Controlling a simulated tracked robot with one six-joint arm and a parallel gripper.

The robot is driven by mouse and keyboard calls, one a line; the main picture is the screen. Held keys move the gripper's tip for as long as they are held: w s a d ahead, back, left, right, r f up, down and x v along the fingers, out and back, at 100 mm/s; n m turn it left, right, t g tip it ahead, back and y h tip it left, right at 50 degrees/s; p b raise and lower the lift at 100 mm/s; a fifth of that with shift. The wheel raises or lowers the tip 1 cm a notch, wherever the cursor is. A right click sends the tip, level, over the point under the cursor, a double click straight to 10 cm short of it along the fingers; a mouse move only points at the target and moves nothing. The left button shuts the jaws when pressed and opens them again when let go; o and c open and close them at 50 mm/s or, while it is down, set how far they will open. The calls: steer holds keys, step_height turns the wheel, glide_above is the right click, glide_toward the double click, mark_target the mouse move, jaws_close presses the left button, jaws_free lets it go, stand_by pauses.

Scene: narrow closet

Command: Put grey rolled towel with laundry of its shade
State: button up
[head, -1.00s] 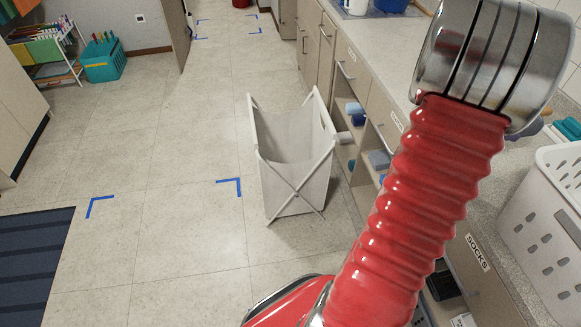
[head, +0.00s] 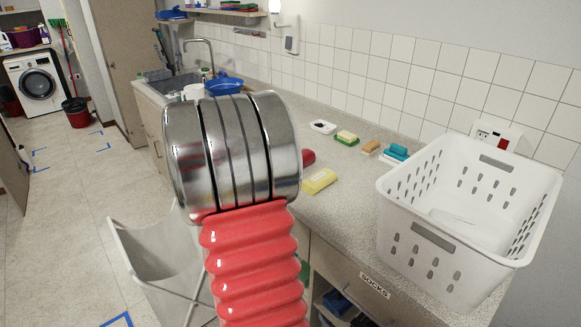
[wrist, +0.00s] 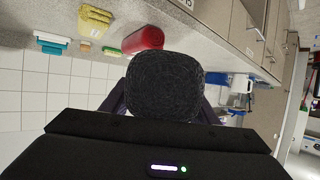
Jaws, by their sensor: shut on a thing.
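My gripper (wrist: 165,103) is shut on the dark grey rolled towel (wrist: 163,85), seen end-on in the wrist view with a finger at each side. It is held out near the counter. In the head view my arm's metal collar hides the gripper and towel. Open cubbies under the counter hold folded pieces: a blue one (head: 338,302) and a dark one (head: 362,322), partly cut off. I cannot tell which pile matches the grey.
On the counter (head: 345,215) lie a yellow folded cloth (head: 319,181), a red roll (head: 308,158) and small coloured items along the wall. A white perforated basket (head: 435,245) stands at right. A pale folding hamper (head: 160,245) stands on the floor left of my arm.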

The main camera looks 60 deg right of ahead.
steer(key=w+a+f+n+t+y, duration=0.1)
steer(key=w+a+n+t+y, duration=0.25)
steer(key=w+a, duration=0.8)
steer(key=w+a+f+n+t+y, duration=0.15)
steer(key=w+a+n+t, duration=0.5)
steer(key=a, duration=0.75)
steer(key=w+a+f+n+y, duration=0.1)
steer(key=a+n+y, duration=0.1)
steer(key=a, duration=0.7)
steer(key=w+a+f+n+y, duration=0.1)
steer(key=a+n+y, duration=0.1)
steer(key=a, duration=0.8)
steer(key=w+a+f+n+t+y, duration=0.1)
steer(key=a+y, duration=0.3)
steer(key=a, duration=0.5)
steer(key=shift+a+f+n, duration=0.3)
steer(key=shift+f+n, duration=0.1)
steer(key=shift+w, duration=0.2)
